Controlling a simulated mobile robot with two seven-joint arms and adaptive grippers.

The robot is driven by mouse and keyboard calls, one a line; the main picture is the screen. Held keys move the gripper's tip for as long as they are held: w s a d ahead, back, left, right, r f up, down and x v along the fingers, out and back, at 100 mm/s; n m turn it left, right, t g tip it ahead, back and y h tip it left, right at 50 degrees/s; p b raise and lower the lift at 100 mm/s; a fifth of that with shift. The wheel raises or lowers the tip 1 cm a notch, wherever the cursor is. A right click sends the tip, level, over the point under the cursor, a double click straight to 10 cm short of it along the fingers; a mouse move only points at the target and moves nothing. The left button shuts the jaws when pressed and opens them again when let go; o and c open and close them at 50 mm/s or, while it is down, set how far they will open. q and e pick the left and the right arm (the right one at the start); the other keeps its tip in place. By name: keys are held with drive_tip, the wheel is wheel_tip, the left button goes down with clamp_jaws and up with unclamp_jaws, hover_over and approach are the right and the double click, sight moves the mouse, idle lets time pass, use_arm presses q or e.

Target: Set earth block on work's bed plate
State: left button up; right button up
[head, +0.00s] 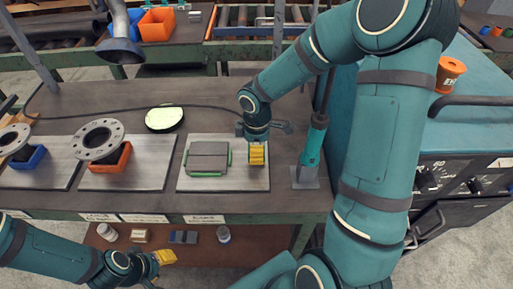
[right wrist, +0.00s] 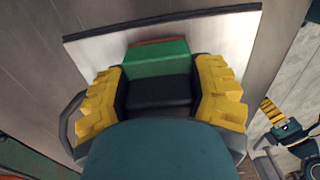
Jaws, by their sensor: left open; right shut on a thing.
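My right gripper (head: 257,154) points down over the right side of the right-hand pale bed plate (head: 222,185). In the right wrist view its yellow fingers (right wrist: 165,95) are shut on a block (right wrist: 157,58) with a green part, a dark part and a brownish edge, apparently the earth block. The head view mostly hides this block behind the fingers. I cannot tell whether it touches the plate. A grey work piece (head: 208,157) with green edges lies on the same plate, left of the gripper. My left gripper (head: 166,257) is open and empty in front of the bench.
Two more plates stand left, bearing flanged pipes (head: 98,139) on an orange block (head: 117,163) and a blue block (head: 30,158). A lit round pad (head: 164,118) and a cable lie behind. A teal post (head: 310,150) stands right of the gripper, near a teal machine (head: 460,110).

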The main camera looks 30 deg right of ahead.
use_arm(q)
drive_tip(key=shift+f+b, duration=0.35)
drive_tip(key=shift+f, duration=0.05)
use_arm(e)
drive_tip(key=shift+f, duration=0.5)
drive_tip(key=o, duration=1.3)
drive_tip(key=shift+c, duration=0.2)
wheel_tip(320, 180, up, 12)
drive_tip(key=shift+r, duration=0.1)
use_arm(q)
wheel_tip(320, 180, up, 8)
drive_tip(key=w+p, duration=0.2)
drive_tip(key=p, duration=0.6)
drive_tip(key=shift+a+t, duration=0.25)
drive_tip(key=shift+t, duration=0.05)
use_arm(e)
wheel_tip(320, 180, up, 9)
